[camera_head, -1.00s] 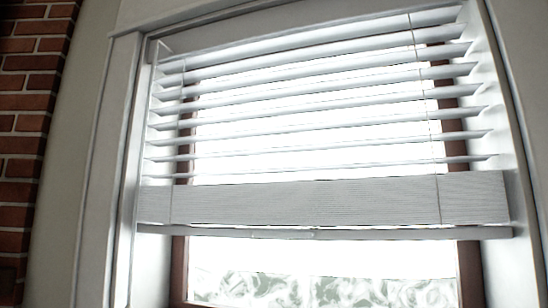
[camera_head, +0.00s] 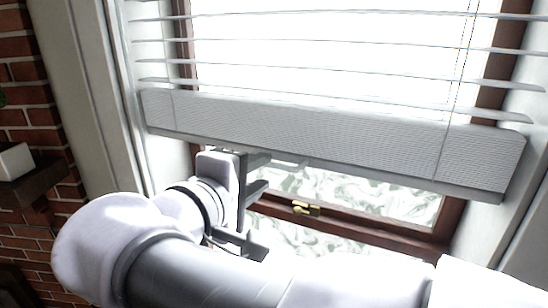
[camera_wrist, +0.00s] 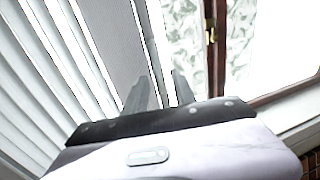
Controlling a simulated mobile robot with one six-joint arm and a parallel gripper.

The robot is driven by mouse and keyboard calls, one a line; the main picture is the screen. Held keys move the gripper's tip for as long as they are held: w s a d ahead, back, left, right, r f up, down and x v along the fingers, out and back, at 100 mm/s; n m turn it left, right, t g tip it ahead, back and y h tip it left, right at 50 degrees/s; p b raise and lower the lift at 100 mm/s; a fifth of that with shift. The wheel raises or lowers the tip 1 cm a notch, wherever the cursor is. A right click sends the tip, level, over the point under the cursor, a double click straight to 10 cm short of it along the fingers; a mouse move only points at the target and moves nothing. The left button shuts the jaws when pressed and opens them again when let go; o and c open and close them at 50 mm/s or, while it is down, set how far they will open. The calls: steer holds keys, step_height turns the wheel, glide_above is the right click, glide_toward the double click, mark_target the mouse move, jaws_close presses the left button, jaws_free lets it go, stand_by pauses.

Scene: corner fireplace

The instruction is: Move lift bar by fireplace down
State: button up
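The white blind hangs in the window; its thick stack of slats (camera_head: 330,136) ends in a thin pale lift bar (camera_head: 420,184) along the bottom edge. In the wrist view the lift bar (camera_wrist: 150,45) runs steeply down toward the fingers, beside the grey stack (camera_wrist: 113,38). My gripper (camera_head: 261,174) is just below the left part of the lift bar in the head view, its dark fingers apart. In the wrist view my gripper (camera_wrist: 160,90) is open, with the bar's lower end lined up between the fingertips. I cannot tell whether they touch it.
A brown window frame (camera_head: 385,232) with a brass latch (camera_head: 306,208) lies behind and below the blind. White window trim (camera_head: 95,100) borders the left. A red brick wall (camera_head: 25,95) with a dark wooden ledge (camera_head: 30,185) is at far left. Frosted glass shows below the bar.

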mark_target(272, 166)
steer(key=x, duration=0.6)
steer(key=shift+w+p, duration=0.1)
steer(key=shift+p, duration=0.3)
steer(key=shift+c, duration=0.2)
jaws_close()
stand_by(0.7)
